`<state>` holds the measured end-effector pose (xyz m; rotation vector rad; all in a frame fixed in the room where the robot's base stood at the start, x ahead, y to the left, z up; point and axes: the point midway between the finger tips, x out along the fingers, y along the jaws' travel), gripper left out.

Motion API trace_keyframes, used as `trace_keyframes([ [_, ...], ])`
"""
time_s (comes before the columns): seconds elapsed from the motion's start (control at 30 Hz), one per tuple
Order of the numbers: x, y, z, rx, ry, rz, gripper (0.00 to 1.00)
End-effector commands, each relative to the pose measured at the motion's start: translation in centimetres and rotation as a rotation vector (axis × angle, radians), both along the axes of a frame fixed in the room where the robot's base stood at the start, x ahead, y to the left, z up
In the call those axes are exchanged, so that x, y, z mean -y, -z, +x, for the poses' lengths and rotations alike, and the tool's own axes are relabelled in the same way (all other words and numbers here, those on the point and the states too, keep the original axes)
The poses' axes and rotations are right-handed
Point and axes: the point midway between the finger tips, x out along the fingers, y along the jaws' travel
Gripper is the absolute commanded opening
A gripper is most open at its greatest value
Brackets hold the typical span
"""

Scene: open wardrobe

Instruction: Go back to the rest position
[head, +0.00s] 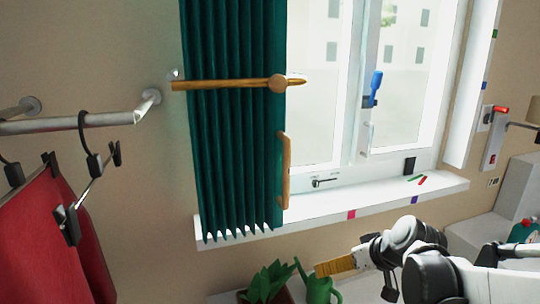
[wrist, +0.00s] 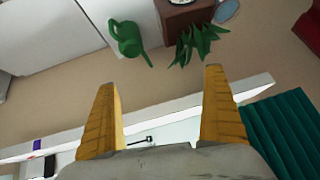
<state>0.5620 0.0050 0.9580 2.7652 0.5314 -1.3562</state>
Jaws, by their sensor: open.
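My gripper (wrist: 160,112) shows in the wrist view with its two yellow fingers spread apart and nothing between them. In the head view my gripper (head: 338,266) is at the lower right, in front of the wall below the window sill. A white arm link of mine runs from it to the right edge. The wrist view looks towards the wall, with a green watering can (wrist: 130,42) and a potted plant (wrist: 196,42) beyond the fingertips.
A teal curtain (head: 235,120) hangs left of the window. The white window sill (head: 320,215) runs above my gripper. A green watering can (head: 318,288) and a plant (head: 268,280) stand below it. A rail (head: 85,122) with red clothing (head: 45,235) is at left.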

Motion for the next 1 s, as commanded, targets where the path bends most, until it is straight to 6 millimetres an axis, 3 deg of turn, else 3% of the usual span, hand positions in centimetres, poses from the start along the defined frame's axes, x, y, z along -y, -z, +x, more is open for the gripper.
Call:
trace_keyframes([
  [0.1,-0.7,-2.0,-4.9,-0.030,0.063,-0.035,1.00],
  [0.3,-0.7,-3.4,-12.8,-0.054,0.182,-0.090,1.00],
  [0.5,0.0,-3.1,-18.2,-0.046,0.273,-0.130,1.00],
  [0.7,0.5,-2.7,-20.1,-0.038,0.310,-0.143,1.00],
  [1.0,0.5,-2.7,-20.1,-0.038,0.312,-0.143,1.00],
])
